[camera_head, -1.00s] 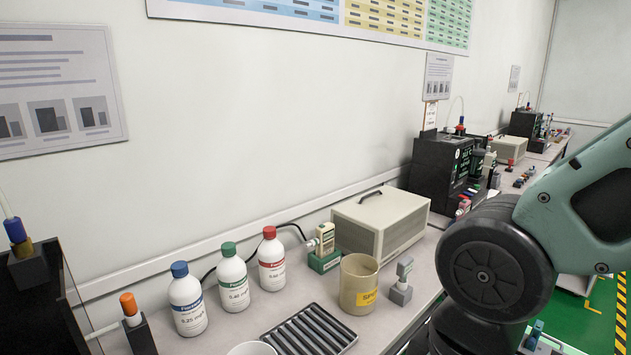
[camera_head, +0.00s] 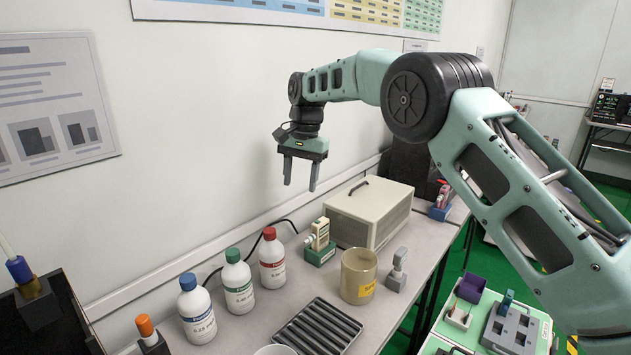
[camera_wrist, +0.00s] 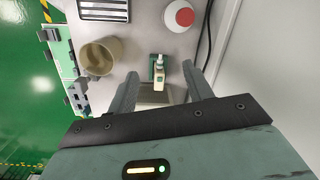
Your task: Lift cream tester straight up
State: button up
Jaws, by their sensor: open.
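The cream tester (camera_head: 320,234) stands upright in a green holder (camera_head: 319,254) on the bench, just left of the beige box. In the wrist view the tester (camera_wrist: 158,66) is seen from above, between my two fingers in the picture and beyond their tips. My gripper (camera_head: 300,187) is open and empty, fingers pointing down, in the air well above the bench and the tester. It also shows in the wrist view (camera_wrist: 161,82).
A beige box (camera_head: 368,213) stands right beside the tester. A brown beaker (camera_head: 358,276), a small grey stand (camera_head: 397,270) and a black ribbed tray (camera_head: 317,327) are in front. Bottles with red (camera_head: 272,258), green (camera_head: 238,283) and blue (camera_head: 197,310) caps stand to the left.

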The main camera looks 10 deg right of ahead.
aim_at(316, 233)
jog(key=w+d+f+m+h, duration=0.1)
jog(key=w+d+f+m, duration=0.3)
jog(key=w+d+f, duration=0.15)
jog(key=f, duration=1)
jog(key=f+b, duration=0.1)
jog(key=f, duration=0.5)
jog(key=shift+w+a, duration=0.1)
jog(key=shift+w, duration=0.15)
grip_shut()
jog(key=c, duration=0.9)
grip_release()
jog(key=shift+r, duration=0.1)
grip_shut()
